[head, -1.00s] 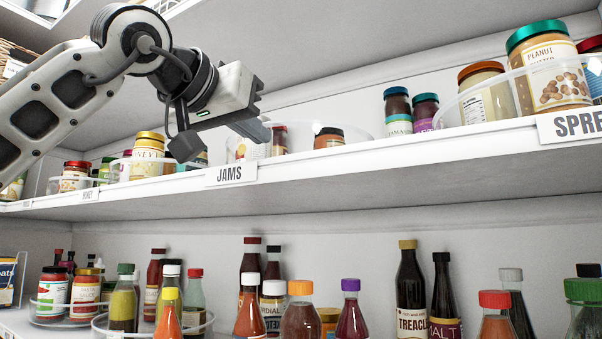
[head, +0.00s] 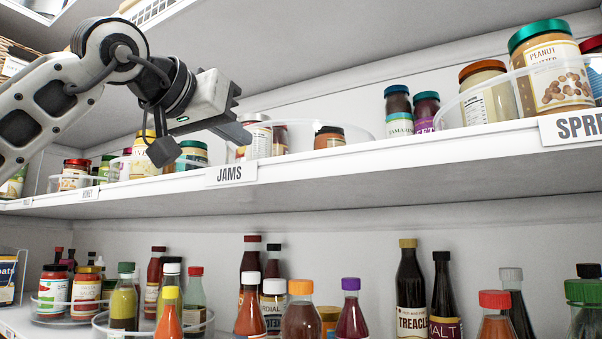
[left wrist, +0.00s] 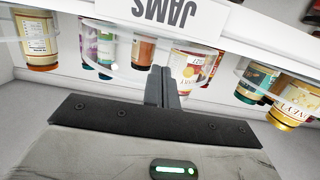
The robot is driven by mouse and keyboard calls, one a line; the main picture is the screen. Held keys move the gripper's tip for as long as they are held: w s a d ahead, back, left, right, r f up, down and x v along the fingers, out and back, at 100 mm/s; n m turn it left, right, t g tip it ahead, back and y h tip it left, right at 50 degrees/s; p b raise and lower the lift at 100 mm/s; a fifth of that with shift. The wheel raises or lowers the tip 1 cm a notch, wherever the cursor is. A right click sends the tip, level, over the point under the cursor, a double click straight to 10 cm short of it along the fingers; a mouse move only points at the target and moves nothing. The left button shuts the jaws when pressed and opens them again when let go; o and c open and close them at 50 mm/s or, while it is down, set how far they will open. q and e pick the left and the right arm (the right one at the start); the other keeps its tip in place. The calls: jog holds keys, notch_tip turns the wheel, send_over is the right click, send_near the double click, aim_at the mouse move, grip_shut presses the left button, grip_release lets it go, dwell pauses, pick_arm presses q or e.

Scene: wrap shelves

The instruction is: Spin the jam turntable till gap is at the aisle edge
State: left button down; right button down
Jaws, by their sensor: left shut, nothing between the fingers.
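The jam turntable (head: 362,133) is a clear round tray on the upper shelf, behind the JAMS label (head: 230,173). A jar with a white label (head: 258,138), a small dark red jar (head: 279,139) and a brown-lidded jar (head: 328,138) stand at its left and middle. Its right part looks empty. My left gripper (head: 242,136) is shut and empty at the turntable's left end, above the shelf edge. In the left wrist view, which is upside down, its fingers (left wrist: 162,86) point at the jars beneath the label. I cannot tell whether they touch the tray. My right gripper is not in view.
The spreads tray (head: 450,112) stands to the right, with two dark jars (head: 412,110) between it and the jam turntable. The honey jars (head: 75,177) stand to the left. Bottles crowd the lower shelf. The space before the upper shelf is open.

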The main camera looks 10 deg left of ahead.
pick_arm(q)
jog(key=shift+w+a, duration=0.3)
jog(key=shift+a, duration=0.2)
jog(key=v, duration=0.3)
jog(key=shift+s+a+f, duration=0.15)
jog(key=shift+a+f, duration=0.1)
jog(key=shift+a, duration=0.15)
dwell(0.3)
